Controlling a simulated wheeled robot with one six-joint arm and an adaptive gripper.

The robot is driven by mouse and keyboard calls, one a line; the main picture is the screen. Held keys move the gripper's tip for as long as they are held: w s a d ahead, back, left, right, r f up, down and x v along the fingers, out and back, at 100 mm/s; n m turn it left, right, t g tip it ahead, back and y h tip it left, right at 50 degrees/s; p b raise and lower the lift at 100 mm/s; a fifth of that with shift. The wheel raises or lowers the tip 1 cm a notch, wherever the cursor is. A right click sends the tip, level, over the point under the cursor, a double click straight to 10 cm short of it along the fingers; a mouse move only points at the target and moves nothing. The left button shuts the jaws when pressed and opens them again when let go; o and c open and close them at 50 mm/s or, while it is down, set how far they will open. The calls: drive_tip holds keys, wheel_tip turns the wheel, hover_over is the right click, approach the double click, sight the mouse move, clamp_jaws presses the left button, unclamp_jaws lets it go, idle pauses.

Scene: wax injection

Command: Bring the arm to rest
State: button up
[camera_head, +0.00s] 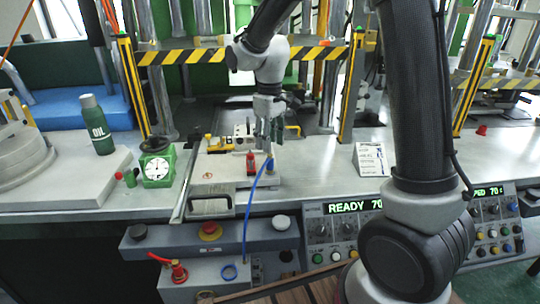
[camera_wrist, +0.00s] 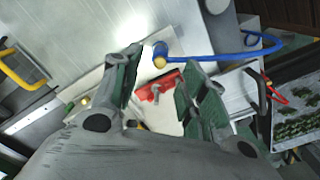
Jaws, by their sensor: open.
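My gripper (camera_head: 272,135) hangs from my arm over the light mould plate (camera_head: 216,178) on the bench. Its fingers point down, close to a red clamp or valve (camera_head: 251,163) on the plate. In the wrist view my gripper (camera_wrist: 165,95) has its two green-padded fingers spread apart. The red part (camera_wrist: 157,86) shows in the gap between them, and the fingers do not visibly hold it. A blue hose (camera_wrist: 225,54) with a brass end lies beside the fingers.
A green oil bottle (camera_head: 97,124) and a green-cased gauge (camera_head: 158,166) stand left. Striped barrier bars (camera_head: 190,57) and yellow posts rise behind. A paper card (camera_head: 371,159) stands right of the plate. A control panel (camera_head: 330,230) reading READY fronts the bench.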

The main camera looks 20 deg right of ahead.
wheel_tip(320, 180, up, 4)
drive_tip(key=shift+f, duration=0.1)
drive_tip(key=shift+r, duration=0.25)
drive_tip(key=s+d+r+m+t, duration=0.1)
drive_tip(key=s+d+r+m, duration=0.1)
drive_tip(key=s+d, duration=0.3)
drive_tip(key=s+d+r+m+t, duration=0.2)
drive_tip(key=s+d, duration=0.3)
drive_tip(key=s, duration=0.6)
drive_tip(key=s+d+r+m+t, duration=0.1)
drive_tip(key=s+d+r+m, duration=0.1)
drive_tip(key=s+d, duration=0.3)
drive_tip(key=s+r, duration=0.1)
drive_tip(key=s, duration=0.3)
drive_tip(key=shift+r+m, duration=0.2)
drive_tip(key=shift+m, duration=0.2)
